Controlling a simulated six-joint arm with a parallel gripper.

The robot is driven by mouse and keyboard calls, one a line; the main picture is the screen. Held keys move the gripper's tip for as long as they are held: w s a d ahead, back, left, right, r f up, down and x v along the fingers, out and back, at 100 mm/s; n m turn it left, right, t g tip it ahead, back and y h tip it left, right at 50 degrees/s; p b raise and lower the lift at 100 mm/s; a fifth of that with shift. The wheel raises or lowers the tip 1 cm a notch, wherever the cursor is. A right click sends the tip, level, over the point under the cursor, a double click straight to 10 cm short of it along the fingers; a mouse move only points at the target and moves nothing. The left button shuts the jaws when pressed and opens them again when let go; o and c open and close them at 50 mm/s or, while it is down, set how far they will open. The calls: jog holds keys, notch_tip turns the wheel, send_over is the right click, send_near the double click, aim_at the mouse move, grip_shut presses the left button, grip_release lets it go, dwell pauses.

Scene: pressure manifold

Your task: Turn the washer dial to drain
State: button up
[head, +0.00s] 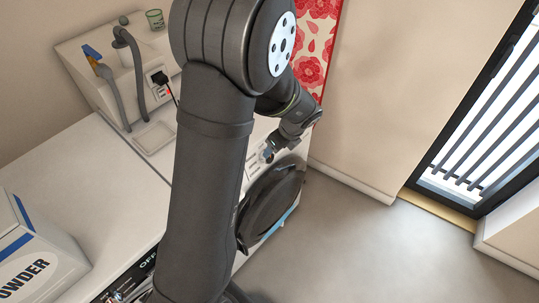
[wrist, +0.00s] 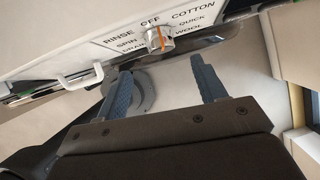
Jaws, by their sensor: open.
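The washer dial (wrist: 160,38) is a small silver knob with an orange pointer mark, on a white panel in the wrist view. Labels around it read RINSE, OFF, COTTON, SPIN, QUICK and WOOL, with DRAIN partly legible at lower left. The orange mark points up toward OFF. My gripper (wrist: 159,70) is open and empty, its two blue-grey fingers spread below the dial and apart from it. In the head view my gripper (head: 271,150) is small, near a white panel above a round black door (head: 270,205); the dial cannot be made out there.
A white handle (wrist: 82,76) juts from the panel left of the dial. In the head view, a powder box (head: 38,262) stands on the white top at lower left, and a sink unit with grey hoses (head: 130,75) is behind. Open floor (head: 370,245) lies at right.

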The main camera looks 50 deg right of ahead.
jog(key=x, duration=0.8)
jog(key=shift+f, duration=0.1)
jog(key=c, duration=1)
jog(key=shift+o, duration=0.2)
jog(key=shift+w, duration=0.1)
jog(key=shift+a+n+h, duration=0.15)
jog(key=shift+n+h, duration=0.55)
jog(key=shift+h, duration=0.4)
